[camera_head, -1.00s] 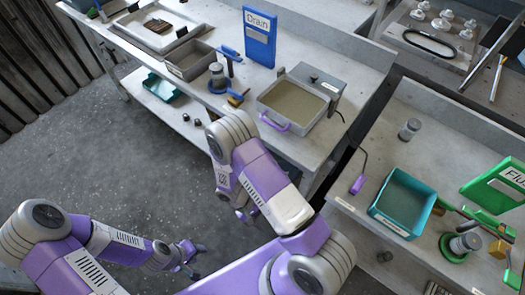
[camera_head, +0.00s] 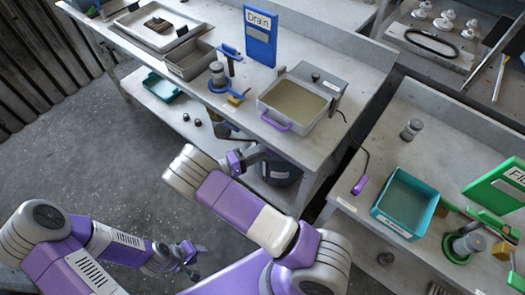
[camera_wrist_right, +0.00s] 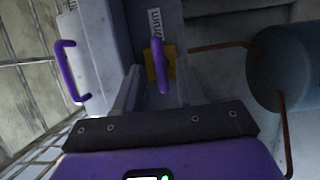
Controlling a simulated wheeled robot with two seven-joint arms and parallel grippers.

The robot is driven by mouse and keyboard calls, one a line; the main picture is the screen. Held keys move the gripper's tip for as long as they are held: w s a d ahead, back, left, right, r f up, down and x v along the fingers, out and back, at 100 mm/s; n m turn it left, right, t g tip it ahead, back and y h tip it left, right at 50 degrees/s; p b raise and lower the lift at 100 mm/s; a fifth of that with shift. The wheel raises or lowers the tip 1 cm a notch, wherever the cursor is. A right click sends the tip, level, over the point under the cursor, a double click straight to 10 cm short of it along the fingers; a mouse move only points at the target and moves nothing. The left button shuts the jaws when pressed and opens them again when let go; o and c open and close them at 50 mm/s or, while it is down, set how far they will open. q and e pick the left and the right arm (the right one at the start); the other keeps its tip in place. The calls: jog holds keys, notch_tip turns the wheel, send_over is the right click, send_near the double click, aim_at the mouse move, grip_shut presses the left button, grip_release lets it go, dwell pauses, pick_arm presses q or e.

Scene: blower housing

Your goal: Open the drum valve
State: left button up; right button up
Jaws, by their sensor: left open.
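In the right wrist view a purple lever (camera_wrist_right: 159,66) stands in front of a yellow plate (camera_wrist_right: 170,62), below a partly readable label; it looks like the drum valve handle. A grey-blue drum (camera_wrist_right: 285,65) is to its right, with thin copper-coloured pipes beside it. My right gripper (camera_wrist_right: 160,92) is open, its two fingers on either side of the lever; contact cannot be told. In the head view, the dark drum (camera_head: 281,170) sits under the bench, and my right gripper (camera_head: 256,153) reaches in beside it. My left gripper (camera_head: 188,256) is open and empty over the floor.
A tray with a purple handle (camera_head: 275,121) sits at the bench edge (camera_head: 225,110) above my right gripper; the wrist view shows a purple handle (camera_wrist_right: 68,70) at left. A teal bin (camera_head: 403,203) stands on the right bench. The floor at left is clear.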

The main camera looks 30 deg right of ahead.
jog(key=shift+d, duration=0.9)
grip_shut()
